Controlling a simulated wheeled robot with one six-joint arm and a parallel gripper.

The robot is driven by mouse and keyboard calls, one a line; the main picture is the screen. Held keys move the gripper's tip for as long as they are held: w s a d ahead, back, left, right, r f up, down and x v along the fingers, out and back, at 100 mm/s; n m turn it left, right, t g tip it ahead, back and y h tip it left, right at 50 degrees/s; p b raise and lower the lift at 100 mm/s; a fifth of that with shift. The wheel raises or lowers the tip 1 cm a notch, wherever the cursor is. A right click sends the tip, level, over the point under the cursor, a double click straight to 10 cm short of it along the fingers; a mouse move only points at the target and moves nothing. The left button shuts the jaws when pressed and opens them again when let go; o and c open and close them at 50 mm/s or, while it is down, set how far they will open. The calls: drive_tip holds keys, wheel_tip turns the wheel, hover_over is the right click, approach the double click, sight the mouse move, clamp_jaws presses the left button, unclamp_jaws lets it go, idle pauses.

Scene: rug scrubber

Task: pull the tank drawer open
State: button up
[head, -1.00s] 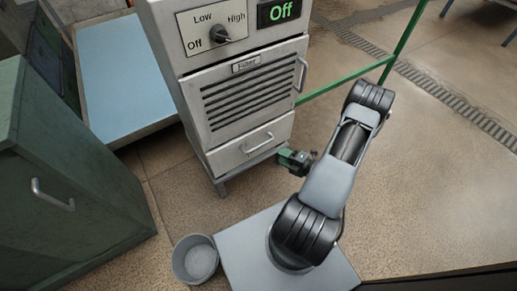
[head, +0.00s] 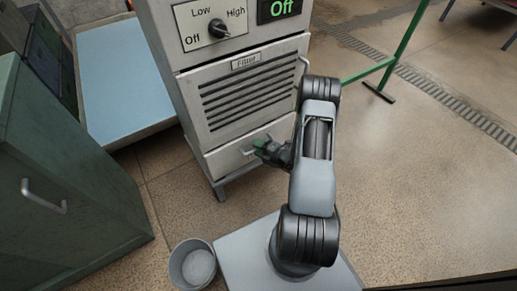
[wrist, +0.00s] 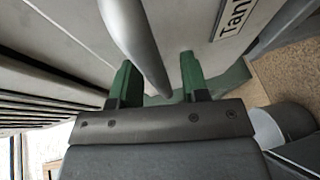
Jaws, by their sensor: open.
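The tank drawer (head: 222,160) is the pale grey bottom front of the grey machine, and it looks shut. Its label reads "Tank" in part at the upper right of the wrist view (wrist: 235,14). My gripper (head: 260,147) is at the drawer front, over its right half, and hides most of the handle in the head view. In the wrist view the rounded metal handle (wrist: 133,38) runs down between the two green fingers of my gripper (wrist: 158,85). The fingers are apart, and I cannot tell whether either touches the bar.
Above the drawer are the louvred filter panel (head: 250,90) with its own side handle, a knob (head: 217,29) and a display reading "Off". A round grey bucket (head: 193,262) stands on the floor. A green cabinet (head: 75,175) is at left.

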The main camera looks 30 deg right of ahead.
clamp_jaws()
idle(0.3)
idle(0.3)
